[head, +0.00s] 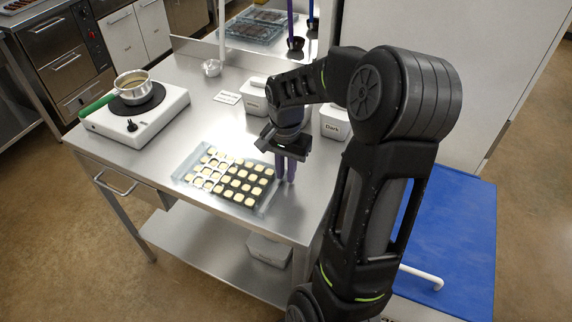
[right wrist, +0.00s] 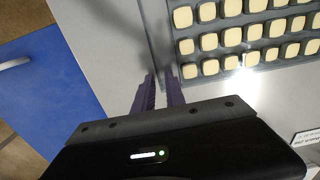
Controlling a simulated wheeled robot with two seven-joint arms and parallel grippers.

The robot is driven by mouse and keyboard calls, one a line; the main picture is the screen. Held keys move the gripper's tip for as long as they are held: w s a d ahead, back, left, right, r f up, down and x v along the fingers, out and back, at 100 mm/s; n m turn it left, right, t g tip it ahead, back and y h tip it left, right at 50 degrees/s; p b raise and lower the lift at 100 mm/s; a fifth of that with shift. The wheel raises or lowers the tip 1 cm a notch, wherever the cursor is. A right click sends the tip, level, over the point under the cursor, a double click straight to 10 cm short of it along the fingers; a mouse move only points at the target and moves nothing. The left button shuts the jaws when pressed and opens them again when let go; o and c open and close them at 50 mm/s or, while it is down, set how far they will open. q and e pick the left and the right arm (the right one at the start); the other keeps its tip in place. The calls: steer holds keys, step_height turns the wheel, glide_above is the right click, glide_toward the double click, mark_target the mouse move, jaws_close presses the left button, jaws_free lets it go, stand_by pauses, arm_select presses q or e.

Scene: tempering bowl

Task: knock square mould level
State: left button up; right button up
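The square mould (head: 263,207) lies on the steel table, a clear-rimmed tray with rows of pale-filled cavities, dark chocolate showing around those on its right side. It also shows in the right wrist view (right wrist: 186,62). My right gripper (head: 285,180) points down at the mould's right edge. In the right wrist view its two purple fingers (right wrist: 158,77) are close together, one on each side of the mould's edge strip, and appear shut on it. The mould looks flat on the table; any small gap beneath it cannot be seen. My left gripper is not in view.
A white hotplate (head: 158,117) with a green-handled pan (head: 131,87) stands at the table's left. White tubs, one labelled Dark (head: 335,123), stand behind my right gripper. A small bowl (head: 212,68) is at the back. The table's front left is clear.

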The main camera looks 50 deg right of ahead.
jaws_close()
steer(key=shift+r, duration=0.15)
stand_by(1.4)
steer(key=shift+r+p, duration=1.15)
steer(key=shift+r, duration=0.3)
steer(key=shift+o, duration=1.8)
jaws_free()
